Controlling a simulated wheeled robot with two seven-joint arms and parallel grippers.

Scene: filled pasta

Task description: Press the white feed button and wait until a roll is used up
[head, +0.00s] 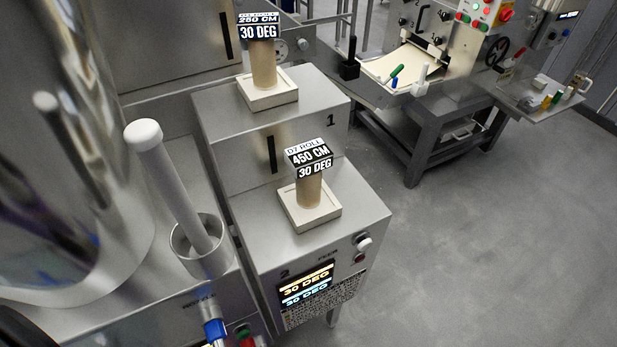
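The white feed button (365,243) sticks out near the right front edge of the lower steel step, beside lettering that seems to read FEED. A small dark red button or lamp (360,257) sits just below it. A tan dough roll (308,191) stands upright in a square pale tray (328,214) on the lower step, marked 2. Its tag reads 450 CM, 30 DEG. Another tan roll (264,68) stands in a tray (283,92) on the upper step, marked 1. Its tag reads 250 CM, 30 DEG. Neither gripper is visible.
A display (305,287) below the lower step reads 30 DEG in two lines. A white rod (170,180) stands in a steel cup on the left. A machine with a pale sheet (395,62) stands behind. Grey floor (480,250) is clear at right.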

